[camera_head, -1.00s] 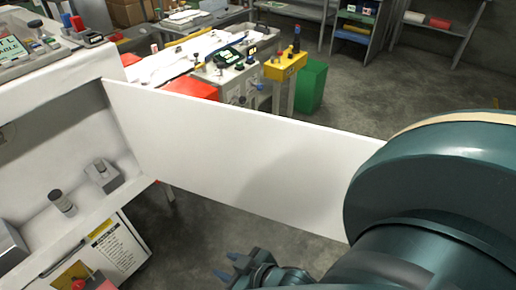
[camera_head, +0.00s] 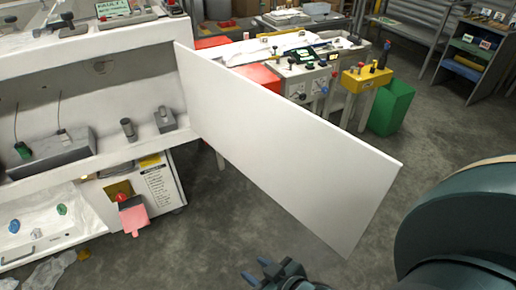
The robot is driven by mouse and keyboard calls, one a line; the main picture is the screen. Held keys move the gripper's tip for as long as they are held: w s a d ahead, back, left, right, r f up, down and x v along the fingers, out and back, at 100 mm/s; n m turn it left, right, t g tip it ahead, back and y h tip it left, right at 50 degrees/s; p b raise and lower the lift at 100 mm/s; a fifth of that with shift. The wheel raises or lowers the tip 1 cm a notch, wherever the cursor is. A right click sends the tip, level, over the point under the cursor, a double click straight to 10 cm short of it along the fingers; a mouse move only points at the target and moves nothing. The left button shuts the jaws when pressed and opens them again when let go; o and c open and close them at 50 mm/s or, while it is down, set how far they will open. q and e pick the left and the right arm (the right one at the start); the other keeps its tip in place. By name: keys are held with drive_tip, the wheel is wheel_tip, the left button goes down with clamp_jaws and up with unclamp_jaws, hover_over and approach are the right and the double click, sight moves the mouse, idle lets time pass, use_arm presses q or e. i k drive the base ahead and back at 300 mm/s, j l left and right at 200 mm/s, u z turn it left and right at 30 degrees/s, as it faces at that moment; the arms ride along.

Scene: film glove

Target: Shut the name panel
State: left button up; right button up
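The panel (camera_head: 285,145) is a plain white flat board. Its left edge meets the right side of a white cabinet (camera_head: 120,57), and it stands swung out to the right, away from the cabinet's open front. No lettering shows on it. My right gripper (camera_head: 257,270) is at the bottom edge of the view, below the panel and apart from it in the picture. Its two blue fingertips are spread with nothing visible between them. My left gripper is out of view.
The cabinet's open compartment holds a grey box (camera_head: 55,152) and small knobs. A red-pink box (camera_head: 133,216) sits below. Behind the panel are a machine bench (camera_head: 305,80), a yellow stand (camera_head: 366,78) and a green bin (camera_head: 391,107). Grey floor is clear beneath the panel.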

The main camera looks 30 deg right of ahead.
sight(334, 182)
drive_tip(key=k+l+u, duration=0.2)
drive_tip(key=l, duration=0.25)
drive_tip(key=k+l+u, duration=0.35)
drive_tip(key=l, duration=0.3)
drive_tip(key=k+l+u, duration=0.15)
drive_tip(key=l, duration=0.25)
drive_tip(key=k+l+u, duration=0.1)
drive_tip(key=l, duration=0.65)
drive_tip(key=k+l+u, duration=0.15)
drive_tip(key=l, duration=0.2)
drive_tip(key=k+l, duration=0.1)
drive_tip(key=l, duration=0.3)
